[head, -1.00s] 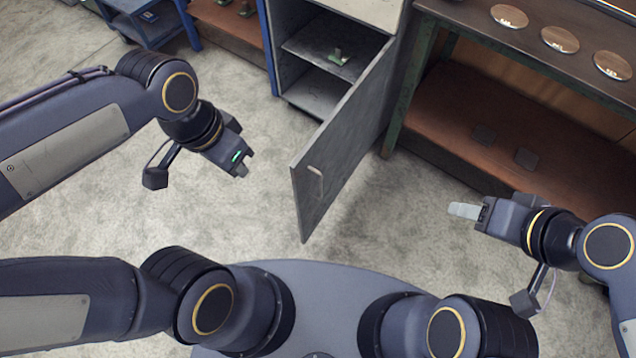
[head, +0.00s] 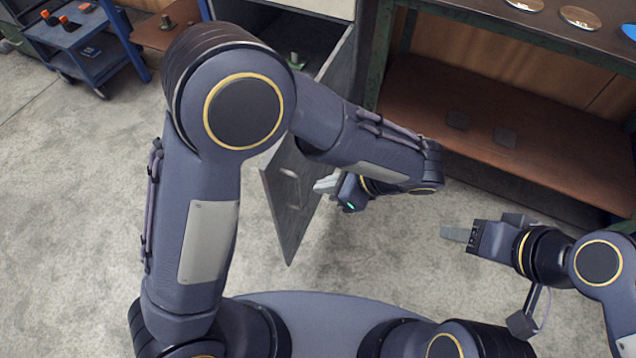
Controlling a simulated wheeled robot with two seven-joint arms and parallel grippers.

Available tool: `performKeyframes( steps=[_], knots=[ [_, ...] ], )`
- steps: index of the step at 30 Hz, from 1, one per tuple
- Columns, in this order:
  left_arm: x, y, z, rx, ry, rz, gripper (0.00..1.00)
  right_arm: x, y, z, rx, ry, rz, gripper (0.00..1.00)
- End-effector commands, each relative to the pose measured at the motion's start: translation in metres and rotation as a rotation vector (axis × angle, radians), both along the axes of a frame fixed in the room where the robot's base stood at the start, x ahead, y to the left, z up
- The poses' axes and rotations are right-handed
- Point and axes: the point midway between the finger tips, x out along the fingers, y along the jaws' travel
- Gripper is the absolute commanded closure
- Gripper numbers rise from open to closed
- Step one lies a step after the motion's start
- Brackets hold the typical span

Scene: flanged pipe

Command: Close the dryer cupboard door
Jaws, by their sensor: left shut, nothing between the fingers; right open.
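The grey cupboard door (head: 288,215) stands open, swung out toward me from the cupboard's right side. Its handle (head: 290,173) shows on the left face. The cupboard (head: 287,18) behind is largely hidden by my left arm, with a small green part (head: 295,60) just visible inside. My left gripper (head: 326,185) is shut and empty, at the door's right side near its free edge; I cannot tell if it touches the door. My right gripper (head: 445,232) is open and empty, over the floor to the right of the door.
A bench with a brown lower shelf (head: 480,110) stands right of the cupboard, with round discs (head: 580,17) on its top. A blue trolley (head: 80,38) stands at the upper left. The floor (head: 80,200) at left is clear.

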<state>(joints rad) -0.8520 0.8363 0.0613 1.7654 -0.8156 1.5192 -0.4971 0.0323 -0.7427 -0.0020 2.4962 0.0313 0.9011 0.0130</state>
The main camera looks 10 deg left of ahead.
Motion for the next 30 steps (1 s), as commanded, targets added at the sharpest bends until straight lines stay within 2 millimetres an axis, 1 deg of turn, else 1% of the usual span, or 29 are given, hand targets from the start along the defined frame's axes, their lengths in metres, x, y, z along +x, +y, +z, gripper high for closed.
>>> performKeyframes(
  steps=[1, 3, 11, 12, 15, 18, 22, 30],
  knots=[
    [0.002, 0.008, -0.01, 0.001, 0.003, 0.004, 1.0, 0.0, 0.0, -0.005, 0.0, 0.0, 0.0, 0.49],
    [0.005, 0.019, -0.021, 0.001, 0.002, 0.005, 1.0, 0.0, 0.0, -0.009, 0.0, 0.0, 0.0, 0.49],
    [0.015, 0.056, -0.06, 0.0, 0.003, 0.006, 1.0, 0.0, 0.0, -0.023, 0.0, 0.0, 0.0, 0.49],
    [0.018, 0.063, -0.057, -0.003, 0.002, 0.008, 1.0, 0.0, 0.0, -0.022, 0.0, 0.0, 0.0, 0.49],
    [0.022, 0.077, -0.056, -0.003, -0.001, 0.007, 1.0, 0.0, 0.0, -0.024, 0.0, 0.0, 0.0, 0.49],
    [0.024, 0.086, -0.055, -0.003, 0.001, 0.006, 1.0, 0.0, 0.0, -0.025, 0.0, 0.0, 0.0, 0.49],
    [0.026, 0.091, -0.055, -0.003, 0.002, 0.004, 1.0, 0.0, 0.0, -0.026, 0.0, 0.0, 0.0, 0.49],
    [0.026, 0.091, -0.055, -0.003, 0.002, 0.004, 1.0, 0.0, 0.0, -0.026, 0.0, 0.0, 0.0, 0.49]
  ],
)
